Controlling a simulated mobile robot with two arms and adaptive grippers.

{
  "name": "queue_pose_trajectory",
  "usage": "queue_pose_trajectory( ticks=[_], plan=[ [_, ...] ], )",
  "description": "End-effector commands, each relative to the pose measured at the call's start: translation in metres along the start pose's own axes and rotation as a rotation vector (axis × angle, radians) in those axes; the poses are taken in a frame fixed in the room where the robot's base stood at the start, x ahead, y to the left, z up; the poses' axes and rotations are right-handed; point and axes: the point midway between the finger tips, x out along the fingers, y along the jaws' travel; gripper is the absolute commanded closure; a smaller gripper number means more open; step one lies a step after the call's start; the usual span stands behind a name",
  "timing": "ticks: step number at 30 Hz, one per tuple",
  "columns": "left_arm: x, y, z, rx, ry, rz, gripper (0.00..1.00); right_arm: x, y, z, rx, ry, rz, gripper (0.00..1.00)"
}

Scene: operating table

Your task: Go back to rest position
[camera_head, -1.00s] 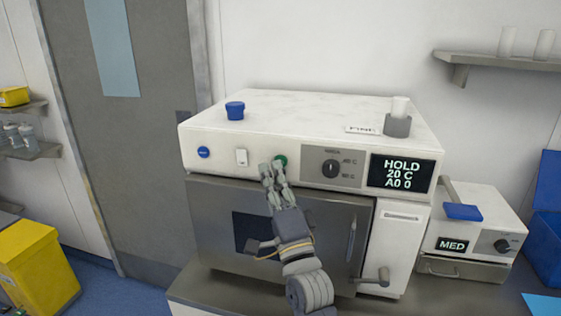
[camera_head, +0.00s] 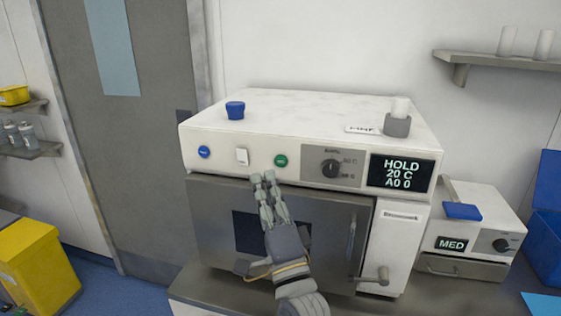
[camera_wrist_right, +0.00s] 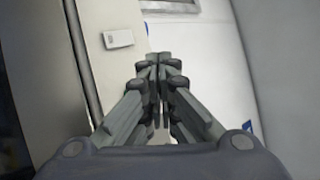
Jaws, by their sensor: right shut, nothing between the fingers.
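My right gripper (camera_head: 264,181) is in front of the white machine (camera_head: 290,106), just below its control panel. Its fingers are together and hold nothing, and its tips are apart from the green button (camera_head: 281,160). In the right wrist view the closed fingers (camera_wrist_right: 158,62) point at a pale surface with a white switch (camera_wrist_right: 118,39). The machine's display (camera_head: 402,172) reads HOLD, 20 C, A0 0. My left gripper is in neither view.
The machine's door handle (camera_head: 351,238) and a lever (camera_head: 375,280) stick out below and right of my gripper. A smaller unit (camera_head: 470,230) marked MED stands at right. A blue cap (camera_head: 235,110) and grey holder (camera_head: 397,126) sit on top. A yellow bin (camera_head: 40,268) stands at left.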

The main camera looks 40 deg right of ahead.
Motion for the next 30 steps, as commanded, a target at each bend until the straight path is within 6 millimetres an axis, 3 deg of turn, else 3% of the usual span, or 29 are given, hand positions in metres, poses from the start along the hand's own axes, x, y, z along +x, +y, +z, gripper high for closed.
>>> queue_pose_trajectory(
  ticks=[23,26,30],
  plan=[
    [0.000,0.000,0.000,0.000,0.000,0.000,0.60,-0.003,0.004,0.002,0.009,0.000,0.014,1.00],
    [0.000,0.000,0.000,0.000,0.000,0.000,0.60,-0.007,0.013,0.008,-0.025,-0.027,0.051,1.00],
    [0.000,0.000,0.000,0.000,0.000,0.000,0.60,-0.030,0.052,0.034,-0.187,-0.167,0.211,1.00]
  ],
)
